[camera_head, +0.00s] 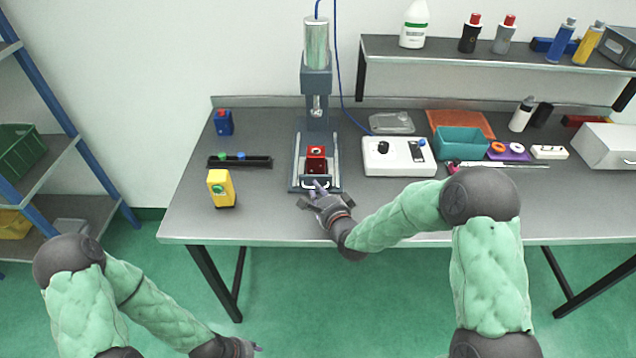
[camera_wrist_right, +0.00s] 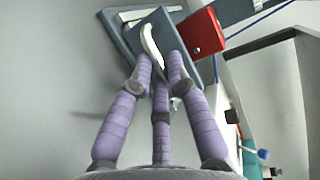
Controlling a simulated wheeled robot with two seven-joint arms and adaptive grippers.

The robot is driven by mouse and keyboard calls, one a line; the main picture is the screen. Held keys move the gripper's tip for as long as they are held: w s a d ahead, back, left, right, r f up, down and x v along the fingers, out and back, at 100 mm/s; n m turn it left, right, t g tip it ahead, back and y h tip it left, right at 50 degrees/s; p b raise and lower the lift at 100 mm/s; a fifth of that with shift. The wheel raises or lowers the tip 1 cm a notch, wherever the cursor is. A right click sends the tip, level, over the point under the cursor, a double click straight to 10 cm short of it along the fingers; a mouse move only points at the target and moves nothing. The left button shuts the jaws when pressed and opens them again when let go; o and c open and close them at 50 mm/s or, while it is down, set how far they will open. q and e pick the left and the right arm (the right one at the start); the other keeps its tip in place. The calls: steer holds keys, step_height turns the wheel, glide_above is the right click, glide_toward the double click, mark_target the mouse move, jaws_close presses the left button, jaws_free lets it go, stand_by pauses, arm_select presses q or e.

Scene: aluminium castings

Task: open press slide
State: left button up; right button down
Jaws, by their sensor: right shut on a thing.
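The press (camera_head: 317,80) stands at the back of the grey table, with a cylinder on top and a grey column. At its base is the slide (camera_head: 296,183), carrying a red block (camera_head: 316,158); the block also shows in the right wrist view (camera_wrist_right: 205,32). A pale curved handle (camera_wrist_right: 152,48) is on the slide's front. My right gripper (camera_head: 317,188) is shut on the handle, its purple fingers (camera_wrist_right: 160,70) against it. The slide sits below the press column. My left gripper (camera_head: 256,347) hangs low, away from the table; its fingers are too small to read.
A shelf (camera_head: 440,54) with bottles hangs at the back right.

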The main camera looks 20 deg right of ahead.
steer(key=c, duration=1.2)
jaws_free()
steer(key=shift+s, duration=0.1)
steer(key=v, duration=1.2)
steer(key=shift+f, duration=0.15)
